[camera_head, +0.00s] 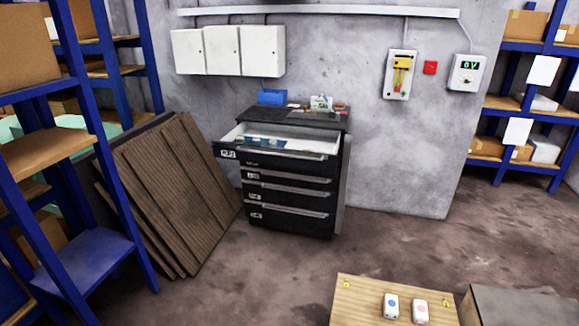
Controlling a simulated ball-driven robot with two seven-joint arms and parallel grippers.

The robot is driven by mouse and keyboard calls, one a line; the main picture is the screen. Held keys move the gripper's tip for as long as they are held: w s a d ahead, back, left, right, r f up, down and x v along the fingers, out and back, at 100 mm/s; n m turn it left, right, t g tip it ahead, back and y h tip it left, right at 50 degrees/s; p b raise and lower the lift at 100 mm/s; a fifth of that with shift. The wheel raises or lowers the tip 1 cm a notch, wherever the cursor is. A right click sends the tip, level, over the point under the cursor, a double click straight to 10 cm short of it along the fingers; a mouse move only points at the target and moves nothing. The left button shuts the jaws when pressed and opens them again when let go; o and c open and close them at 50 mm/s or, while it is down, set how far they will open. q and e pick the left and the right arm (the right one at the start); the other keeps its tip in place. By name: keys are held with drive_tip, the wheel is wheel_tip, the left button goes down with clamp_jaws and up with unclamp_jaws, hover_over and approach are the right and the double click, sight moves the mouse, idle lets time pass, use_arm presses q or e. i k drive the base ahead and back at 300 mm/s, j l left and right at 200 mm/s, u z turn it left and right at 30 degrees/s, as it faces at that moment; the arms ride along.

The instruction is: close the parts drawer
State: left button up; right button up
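The parts drawer (235,153) is the top drawer of a black drawer cabinet (342,190) that stands against the grey wall. It is pulled out toward the front and left, and its light inside shows with some small blue and pale items in it. The several drawers below it, such as the second drawer (287,176), look shut. Neither of my grippers shows in the head view.
Dark ribbed panels (165,195) lean at the cabinet's left. Blue shelving (90,255) fills the left side, with more shelving (525,105) at right. A wooden surface (358,305) with two small white devices is at front. The floor (240,280) before the cabinet is clear.

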sight(288, 152)
drive_tip(key=i+j+u, duration=0.1)
drive_tip(key=i+j, duration=0.65)
